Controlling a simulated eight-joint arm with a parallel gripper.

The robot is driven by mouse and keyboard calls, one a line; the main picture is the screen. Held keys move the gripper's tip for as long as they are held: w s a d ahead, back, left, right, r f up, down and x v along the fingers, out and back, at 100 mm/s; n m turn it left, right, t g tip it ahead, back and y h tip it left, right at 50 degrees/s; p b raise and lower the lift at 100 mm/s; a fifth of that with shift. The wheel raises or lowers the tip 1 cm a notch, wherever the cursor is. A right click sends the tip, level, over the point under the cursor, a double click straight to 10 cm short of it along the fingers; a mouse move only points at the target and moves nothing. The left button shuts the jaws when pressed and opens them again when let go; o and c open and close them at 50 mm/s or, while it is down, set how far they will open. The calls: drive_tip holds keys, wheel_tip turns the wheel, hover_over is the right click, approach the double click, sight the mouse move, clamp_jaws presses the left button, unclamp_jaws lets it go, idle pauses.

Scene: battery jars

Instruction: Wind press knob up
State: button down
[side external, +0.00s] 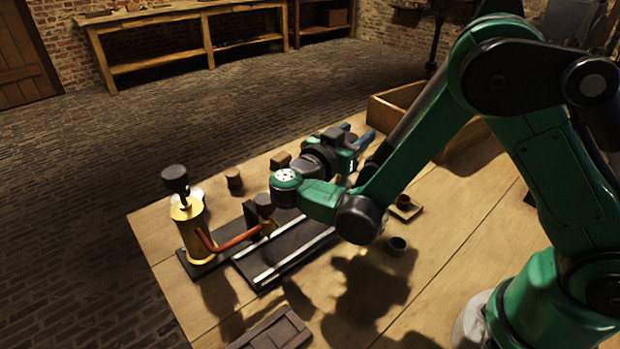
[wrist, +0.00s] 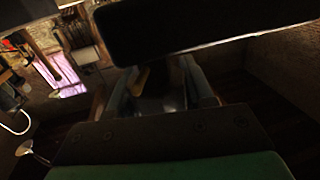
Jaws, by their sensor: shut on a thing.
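A brass cylinder (side external: 190,228) with a black knob (side external: 175,179) on top stands upright at the left end of the table. A second, smaller dark knob (side external: 263,202) sits on a brass fitting by the black rail base (side external: 290,250); I cannot tell which is the press knob. My gripper (side external: 357,134) is up and right of both knobs, apart from them, its blue fingers pointing away. In the wrist view my gripper (wrist: 165,88) has its fingers around a dark, shadowed thing (wrist: 152,84); what it is cannot be told.
A copper-coloured pipe (side external: 232,241) runs from the brass cylinder toward the rail. A wooden crate (side external: 400,114) stands behind the arm. The front right tabletop is mostly clear.

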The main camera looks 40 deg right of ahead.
drive_tip(key=shift+c, duration=1.7)
unclamp_jaws()
drive_tip(key=shift+a, duration=0.1)
drive_tip(key=v, duration=0.5)
drive_tip(key=shift+a, duration=0.25)
